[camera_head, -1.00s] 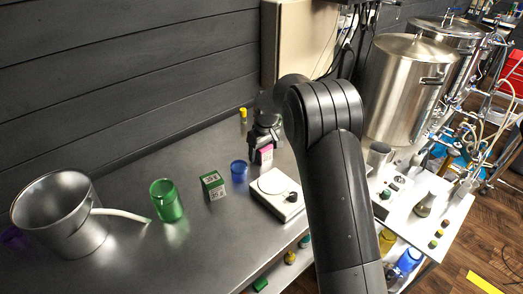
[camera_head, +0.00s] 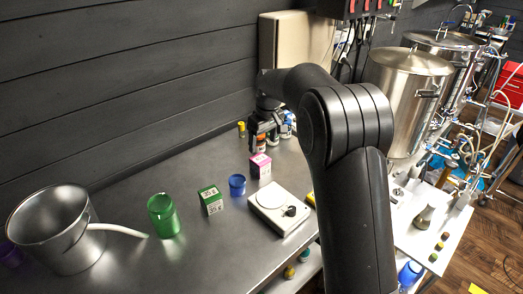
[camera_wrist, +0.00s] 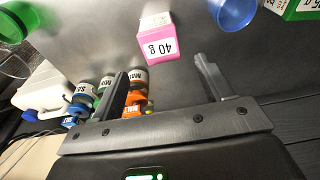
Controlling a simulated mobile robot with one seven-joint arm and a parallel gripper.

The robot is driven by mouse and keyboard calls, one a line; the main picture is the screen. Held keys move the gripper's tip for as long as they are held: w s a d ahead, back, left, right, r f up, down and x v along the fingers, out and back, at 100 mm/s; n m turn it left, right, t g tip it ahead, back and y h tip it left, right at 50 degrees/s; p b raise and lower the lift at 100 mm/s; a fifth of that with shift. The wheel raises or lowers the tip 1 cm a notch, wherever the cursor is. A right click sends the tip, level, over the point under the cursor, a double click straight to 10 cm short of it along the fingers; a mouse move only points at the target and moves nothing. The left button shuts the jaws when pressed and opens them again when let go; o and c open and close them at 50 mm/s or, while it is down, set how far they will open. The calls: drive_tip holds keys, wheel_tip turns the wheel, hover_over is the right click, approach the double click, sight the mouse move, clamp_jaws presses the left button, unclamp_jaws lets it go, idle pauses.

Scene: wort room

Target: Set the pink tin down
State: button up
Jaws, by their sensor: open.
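The pink tin (camera_head: 260,165) stands on the steel bench between the blue cup and my gripper. In the wrist view the pink tin (camera_wrist: 159,40) shows a white label reading "40 g" and lies beyond my fingertips, apart from them. My gripper (camera_head: 264,140) is raised behind the tin, near the wall. In the wrist view my gripper (camera_wrist: 162,75) has its two fingers spread wide with nothing held between them. Part of the gripper is hidden behind my arm in the head view.
A blue cup (camera_head: 237,185), a green-and-white box (camera_head: 211,200) and a white scale (camera_head: 279,208) stand near the tin. A green cup (camera_head: 163,215) and a steel bucket (camera_head: 55,230) are farther left. Several labelled bottles (camera_wrist: 135,90) stand close beside my left finger in the wrist view.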

drive_tip(key=shift+s+d+r, duration=0.1)
drive_tip(key=shift+r, duration=0.4)
drive_tip(key=s+d+r+m+t, duration=0.1)
drive_tip(key=s+d+r+m, duration=0.1)
drive_tip(key=s+d+r, duration=0.3)
drive_tip(key=s+d+r+m, duration=0.1)
drive_tip(key=s+d+r, duration=0.2)
drive_tip(key=s, duration=0.5)
drive_tip(key=s+d+r+m+t, duration=0.1)
drive_tip(key=s+d+r+m, duration=0.1)
drive_tip(key=s+d+r, duration=0.3)
drive_tip(key=s+d+f+m+t, duration=0.1)
drive_tip(key=s+d+f+m, duration=0.1)
drive_tip(key=s, duration=0.8)
drive_tip(key=s+d+f+m+t+h, duration=0.1)
drive_tip(key=s+d+f+m, duration=0.1)
drive_tip(key=s, duration=0.9)
drive_tip(key=shift+s+d+f, duration=0.25)
drive_tip(key=shift+d+f, duration=0.4)
